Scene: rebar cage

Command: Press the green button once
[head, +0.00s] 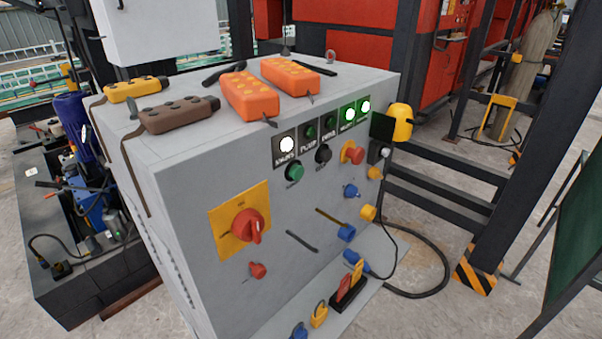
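The green button (295,171) is on the front face of a grey control cabinet (190,200), in the upper middle of its panel, just below a lit white indicator labelled MAINS. A black button (323,153) is to its right, and a red mushroom button (352,152) on a yellow base is further right. Nothing covers the green button. Whether it is pressed in cannot be told. My gripper is not in view.
Orange pendant controls (250,95) and a brown one (180,114) lie on the cabinet top. A red rotary switch (247,226) is lower left. Blue and yellow connectors (346,232) stick out at right. A black cable (420,293) loops on the floor. Dark steel frames stand at right.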

